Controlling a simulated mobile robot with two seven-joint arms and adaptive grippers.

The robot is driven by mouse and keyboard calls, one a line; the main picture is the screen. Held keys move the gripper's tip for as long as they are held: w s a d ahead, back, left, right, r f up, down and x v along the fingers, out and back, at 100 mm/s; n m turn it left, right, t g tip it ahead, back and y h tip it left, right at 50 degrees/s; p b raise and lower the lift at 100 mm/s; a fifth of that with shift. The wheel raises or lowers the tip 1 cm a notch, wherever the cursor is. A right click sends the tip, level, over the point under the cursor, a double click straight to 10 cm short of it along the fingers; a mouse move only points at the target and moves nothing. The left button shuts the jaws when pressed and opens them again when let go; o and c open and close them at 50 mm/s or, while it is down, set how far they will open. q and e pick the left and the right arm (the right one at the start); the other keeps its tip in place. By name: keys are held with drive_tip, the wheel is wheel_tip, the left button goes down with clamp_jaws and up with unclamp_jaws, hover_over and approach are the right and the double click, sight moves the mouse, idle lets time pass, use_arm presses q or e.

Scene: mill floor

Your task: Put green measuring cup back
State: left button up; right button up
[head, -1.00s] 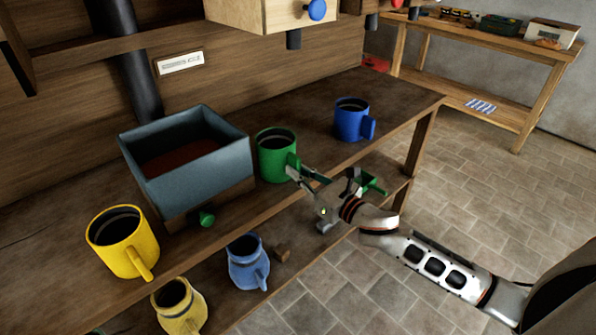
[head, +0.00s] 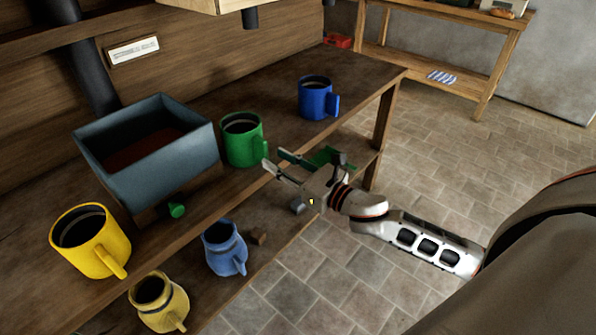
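The green measuring cup (head: 240,141) stands upright on the upper wooden bench top, between the grey-blue bin and the blue cup. Its handle is turned toward the front right. My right gripper (head: 274,158) is just to the right of and in front of the handle, with its two fingers apart and nothing visible between them. Whether a fingertip touches the handle I cannot tell. My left gripper is not in view.
The grey-blue bin (head: 148,178), yellow cup (head: 82,247) and blue cup (head: 314,101) share the bench top (head: 200,224). A blue jug (head: 224,250) and yellow jug (head: 155,305) stand lower in front. A green object (head: 326,155) lies behind my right wrist.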

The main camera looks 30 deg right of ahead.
drive_tip(key=v, duration=0.7)
use_arm(q)
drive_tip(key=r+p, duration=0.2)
drive_tip(key=p, duration=0.1)
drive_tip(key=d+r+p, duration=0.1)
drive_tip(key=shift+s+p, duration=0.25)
drive_tip(key=shift+p, duration=0.1)
use_arm(e)
drive_tip(key=s+a+f+m+g+h, duration=0.1)
drive_tip(key=s+f+m, duration=0.5)
drive_tip(key=m, duration=0.6)
drive_tip(key=s+a+f+m+g+h, duration=0.1)
drive_tip(key=s+a+f+m+g, duration=0.2)
drive_tip(key=s+f+m, duration=0.4)
drive_tip(key=s+a+f+m+g+h, duration=0.1)
drive_tip(key=s+a+f+m, duration=0.3)
drive_tip(key=m, duration=1.2)
drive_tip(key=s+f+g, duration=0.1)
drive_tip(key=s+f, duration=0.2)
drive_tip(key=f, duration=0.3)
drive_tip(key=shift+s+f+m+h, duration=0.25)
drive_tip(key=shift+f+m+h, duration=0.05)
drive_tip(key=shift+a, duration=0.15)
